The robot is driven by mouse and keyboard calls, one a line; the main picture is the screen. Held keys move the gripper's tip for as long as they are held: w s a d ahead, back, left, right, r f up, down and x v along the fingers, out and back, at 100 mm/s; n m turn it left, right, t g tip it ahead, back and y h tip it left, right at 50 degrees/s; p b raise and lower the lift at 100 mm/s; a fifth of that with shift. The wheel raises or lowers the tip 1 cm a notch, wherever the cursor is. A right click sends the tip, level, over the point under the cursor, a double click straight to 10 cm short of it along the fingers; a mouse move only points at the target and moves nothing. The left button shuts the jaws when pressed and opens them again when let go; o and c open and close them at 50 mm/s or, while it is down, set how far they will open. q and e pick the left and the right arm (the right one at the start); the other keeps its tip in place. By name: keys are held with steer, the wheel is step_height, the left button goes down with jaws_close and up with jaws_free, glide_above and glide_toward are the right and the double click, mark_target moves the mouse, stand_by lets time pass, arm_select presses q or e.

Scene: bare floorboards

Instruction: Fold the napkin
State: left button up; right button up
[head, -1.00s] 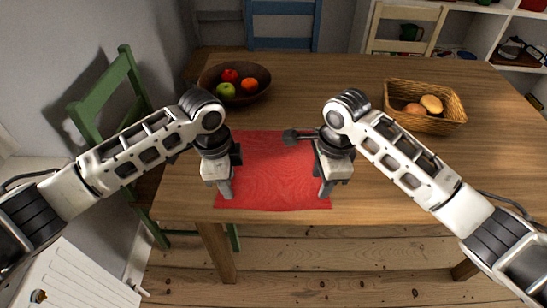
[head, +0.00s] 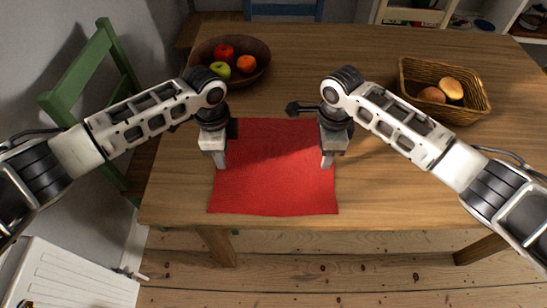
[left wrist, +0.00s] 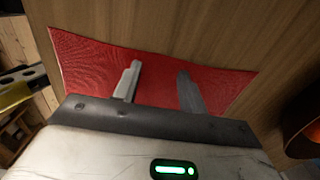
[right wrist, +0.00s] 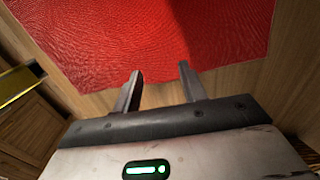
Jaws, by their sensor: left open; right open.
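The red napkin (head: 275,183) lies spread out near the front edge of the wooden table, its front edge slightly wavy. It also shows in the left wrist view (left wrist: 95,70) and the right wrist view (right wrist: 150,40). My left gripper (head: 219,164) is open and empty over the napkin's left side. My right gripper (head: 327,164) is open and empty over its right side. Both point down, with fingers apart in the left wrist view (left wrist: 160,78) and the right wrist view (right wrist: 160,75). Whether the fingertips touch the cloth cannot be told. The grippers hide parts of the napkin's back corners.
A dark bowl (head: 256,80) of fruit stands behind the napkin at the back left of the table (head: 400,190). A wicker basket (head: 468,112) with bread or buns stands at the right. A green chair (head: 70,75) is at the left. The table right of the napkin is clear.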

arm_select(q)
steer(key=shift+f, duration=0.35)
arm_select(e)
steer(key=shift+f, duration=0.35)
arm_select(q)
steer(key=shift+f+b, duration=0.25)
steer(key=shift+b, duration=0.05)
arm_select(e)
steer(key=shift+f, duration=0.2)
arm_select(q)
steer(key=shift+r, duration=0.15)
steer(key=shift+c, duration=0.8)
arm_select(e)
steer(key=shift+r, duration=0.1)
steer(key=shift+c, duration=0.8)
arm_select(q)
jaws_close()
arm_select(e)
jaws_close()
steer(key=shift+r, duration=0.1)
